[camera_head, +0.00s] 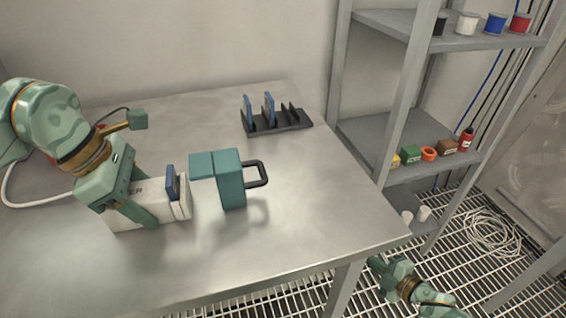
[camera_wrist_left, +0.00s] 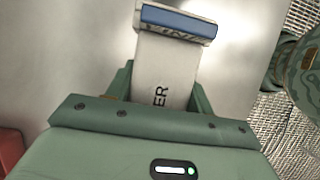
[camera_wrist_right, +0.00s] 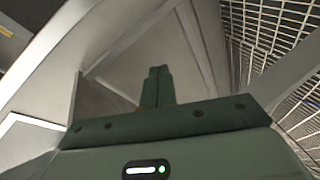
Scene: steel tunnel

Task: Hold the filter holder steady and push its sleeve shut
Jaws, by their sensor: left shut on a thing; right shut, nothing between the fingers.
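The white filter holder (camera_head: 181,211) lies on the steel table, with a blue plate (camera_head: 171,182) standing up at its right end. My left gripper (camera_head: 143,214) is shut on the holder from above. In the left wrist view the holder (camera_wrist_left: 165,70) sits between the fingers (camera_wrist_left: 160,92), with part of its lettering showing. A teal block with a black handle (camera_head: 232,190), seemingly the sleeve, stands just right of the holder; its upper part reaches left towards the blue plate. A gap shows lower down. My right gripper (camera_head: 380,268) is shut and empty, beyond the table's right edge and low.
A black rack (camera_head: 278,122) with blue plates stands at the back of the table (camera_head: 310,200). A metal shelf (camera_head: 405,155) with spools and small parts stands right. A cable coil (camera_head: 492,234) lies on the grating. The table's front right is clear.

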